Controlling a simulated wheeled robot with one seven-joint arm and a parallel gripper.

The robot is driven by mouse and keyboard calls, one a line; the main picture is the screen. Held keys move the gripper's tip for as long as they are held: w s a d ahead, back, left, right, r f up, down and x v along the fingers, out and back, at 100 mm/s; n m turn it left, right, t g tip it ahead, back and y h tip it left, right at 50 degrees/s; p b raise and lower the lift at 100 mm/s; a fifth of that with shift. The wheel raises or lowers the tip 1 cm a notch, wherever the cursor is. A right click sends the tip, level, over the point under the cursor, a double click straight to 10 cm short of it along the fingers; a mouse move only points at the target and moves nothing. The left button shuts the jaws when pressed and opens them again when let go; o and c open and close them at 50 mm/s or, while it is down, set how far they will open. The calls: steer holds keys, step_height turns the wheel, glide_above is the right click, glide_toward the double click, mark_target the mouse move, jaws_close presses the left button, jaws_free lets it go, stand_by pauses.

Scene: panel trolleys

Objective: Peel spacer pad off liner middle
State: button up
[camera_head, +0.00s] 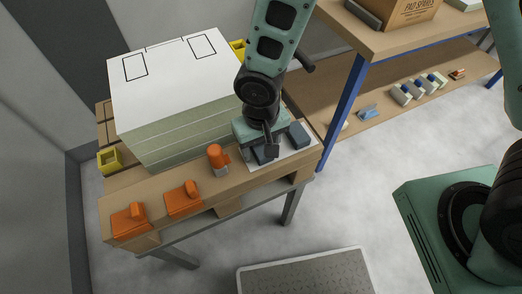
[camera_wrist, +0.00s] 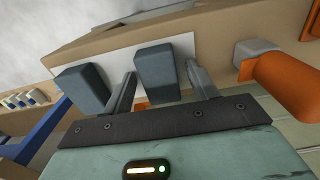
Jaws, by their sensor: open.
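The white liner (camera_head: 297,156) lies at the right end of the wooden trolley deck; it also shows in the wrist view (camera_wrist: 118,62). One blue-grey spacer pad (camera_head: 298,135) stands on it to the right of my gripper, and this pad is at left in the wrist view (camera_wrist: 82,90). Another spacer pad (camera_wrist: 158,73) stands between my two fingers in the wrist view. My gripper (camera_wrist: 161,88) is open around that pad, with a finger on each side; contact cannot be told. In the head view my gripper (camera_head: 268,152) hides much of the liner.
A stack of pale green panels (camera_head: 180,137) with a white top is close behind and left. An orange cylinder with a grey end (camera_head: 218,157) stands beside the liner. Two orange blocks (camera_head: 130,218) (camera_head: 183,198) sit further left. A blue-legged shelf (camera_head: 343,105) is at right.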

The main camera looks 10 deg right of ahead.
mark_target(261, 146)
steer(key=c, duration=1.1)
steer(key=shift+r, duration=0.1)
steer(key=shift+r, duration=0.25)
steer(key=shift+r+p, duration=0.35)
steer(key=shift+p, duration=0.15)
step_height(261, 146, up, 13)
steer(key=p, duration=1)
